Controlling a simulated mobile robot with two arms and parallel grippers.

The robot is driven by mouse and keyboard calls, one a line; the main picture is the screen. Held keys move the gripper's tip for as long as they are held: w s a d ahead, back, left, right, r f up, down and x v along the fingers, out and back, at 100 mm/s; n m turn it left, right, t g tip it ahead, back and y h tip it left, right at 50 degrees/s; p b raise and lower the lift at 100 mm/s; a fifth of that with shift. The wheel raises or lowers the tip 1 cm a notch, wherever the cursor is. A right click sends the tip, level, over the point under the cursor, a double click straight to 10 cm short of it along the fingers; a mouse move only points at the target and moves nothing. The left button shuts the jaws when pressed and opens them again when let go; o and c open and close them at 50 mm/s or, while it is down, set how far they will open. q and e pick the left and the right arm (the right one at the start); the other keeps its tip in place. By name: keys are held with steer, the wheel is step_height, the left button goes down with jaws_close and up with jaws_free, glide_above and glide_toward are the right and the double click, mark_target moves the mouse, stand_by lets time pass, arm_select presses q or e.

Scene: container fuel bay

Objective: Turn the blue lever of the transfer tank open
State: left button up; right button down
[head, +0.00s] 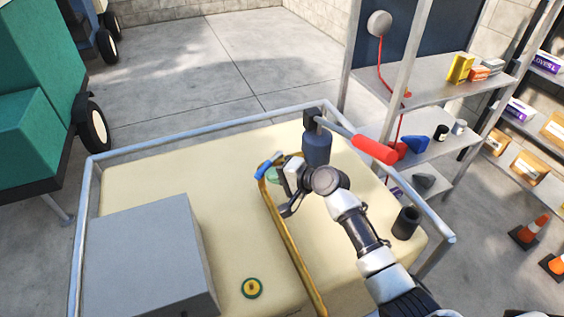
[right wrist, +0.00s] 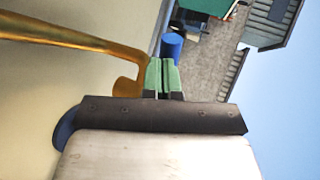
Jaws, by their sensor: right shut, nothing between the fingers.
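The blue lever (head: 267,166) sits at the far end of a brass pipe (head: 283,240) on top of the cream transfer tank (head: 135,180). My right gripper (head: 272,175) is beside the lever, with its green fingertips close to it. In the right wrist view the green fingers (right wrist: 162,74) are together and empty. A blue cylinder end, which looks like the lever (right wrist: 172,45), shows just beyond them; I cannot tell whether they touch. The brass pipe (right wrist: 75,40) runs in from the left to beside the fingers. My left gripper is not in view.
A dark blue hand pump (head: 317,148) with a red grip (head: 374,149) stands right behind my gripper. A grey box (head: 150,255) and a yellow-green cap (head: 252,288) are on the tank top. A metal rail (head: 200,133) surrounds it. Shelves (head: 430,70) stand at right.

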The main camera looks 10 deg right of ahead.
mark_target(263, 171)
steer(key=m+p, duration=0.1)
steer(key=a+m+t+h+p, duration=0.1)
steer(key=w+a+t+h+p, duration=0.1)
steer(key=shift+a+r+m+p, duration=0.25)
steer(key=shift+r+m+p, duration=0.1)
steer(key=shift+m, duration=0.05)
steer(key=shift+w+a+f+h, duration=0.15)
steer(key=shift+w+h, duration=0.1)
steer(key=shift+h, duration=0.15)
steer(key=shift+w+a+f, duration=0.2)
steer(key=shift+w+a, duration=0.4)
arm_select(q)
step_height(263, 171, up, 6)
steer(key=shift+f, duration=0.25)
arm_select(e)
steer(key=shift+w+a, duration=0.4)
steer(key=shift+w, duration=0.05)
steer(key=shift+r, duration=0.15)
